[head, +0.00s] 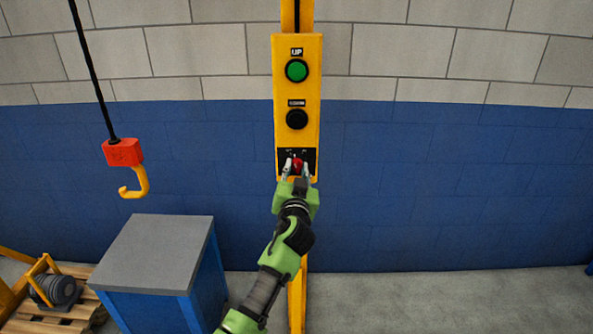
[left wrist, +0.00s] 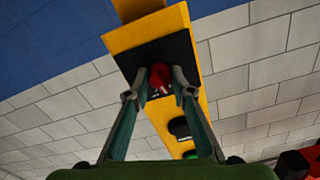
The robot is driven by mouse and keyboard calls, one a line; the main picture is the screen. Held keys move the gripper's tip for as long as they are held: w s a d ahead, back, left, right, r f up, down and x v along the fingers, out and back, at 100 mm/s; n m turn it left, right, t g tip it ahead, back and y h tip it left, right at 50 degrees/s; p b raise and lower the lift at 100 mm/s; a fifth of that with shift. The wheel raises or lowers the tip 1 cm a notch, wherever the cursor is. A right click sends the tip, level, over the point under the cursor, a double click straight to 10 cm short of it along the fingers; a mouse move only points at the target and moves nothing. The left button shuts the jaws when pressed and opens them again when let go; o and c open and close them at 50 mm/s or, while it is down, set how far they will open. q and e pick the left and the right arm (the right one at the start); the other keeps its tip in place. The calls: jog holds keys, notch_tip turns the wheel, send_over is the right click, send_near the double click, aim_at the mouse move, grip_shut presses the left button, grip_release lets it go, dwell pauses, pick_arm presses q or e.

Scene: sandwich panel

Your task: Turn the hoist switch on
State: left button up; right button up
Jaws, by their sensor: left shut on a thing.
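The hoist switch is a red knob (head: 297,164) on a black plate (head: 311,156) at the bottom of a tall yellow panel (head: 284,90). In the left wrist view the red knob (left wrist: 161,77) sits between the two fingertips of my left gripper (left wrist: 160,88). My left gripper (head: 297,172) is shut on the knob, one finger on each side. The labels on the plate are too small to read and partly covered. My right gripper is not in view.
Above the knob are a black button (head: 297,119) and a green button (head: 296,71) marked UP. A yellow hook (head: 138,184) under a red block (head: 122,152) hangs at the left. A blue cabinet with a grey top (head: 158,252) stands below it. The right side is clear.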

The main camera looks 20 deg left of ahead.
pick_arm(q)
jog(key=m, duration=0.4)
jog(key=shift+m, duration=0.3)
jog(key=shift+m+p, duration=0.55)
jog(key=shift+m, duration=1.45)
jog(key=o, duration=1.1)
jog(key=v, duration=1.2)
